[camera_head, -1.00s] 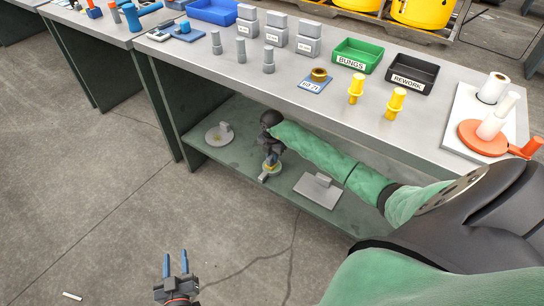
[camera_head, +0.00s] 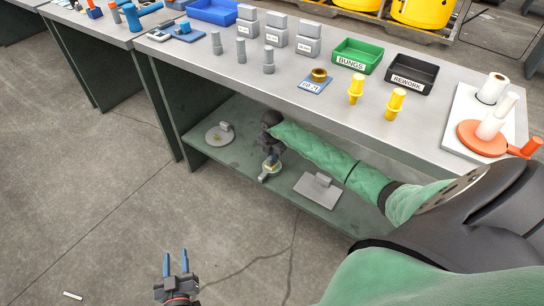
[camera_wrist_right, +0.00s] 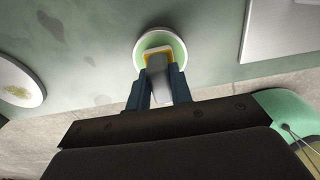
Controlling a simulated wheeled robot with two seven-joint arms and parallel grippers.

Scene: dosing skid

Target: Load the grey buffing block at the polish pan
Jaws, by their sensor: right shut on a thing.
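My right gripper (camera_wrist_right: 157,68) is shut on a grey block (camera_wrist_right: 158,66). Yellow shows around the block's far end, between the blue fingers. Block and fingers are over a round pan (camera_wrist_right: 150,37) with a white rim and a pale green inside, on the lower shelf. Whether the block touches the pan cannot be told. In the head view my right gripper (camera_head: 270,158) reaches down to this pan (camera_head: 277,168), which is partly hidden. Another round pan (camera_head: 212,138) stands further left with a grey block on it; its floor has a yellowish patch in the wrist view (camera_wrist_right: 19,91). My left gripper (camera_head: 176,253) is open and empty above the floor.
A flat grey plate (camera_head: 311,195) with a block on it lies right of the middle pan. The bench top (camera_head: 300,62) overhangs the lower shelf (camera_head: 240,125). Grey posts, yellow plugs (camera_head: 356,92), a green bin (camera_head: 357,58) and a black bin (camera_head: 412,75) stand on top.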

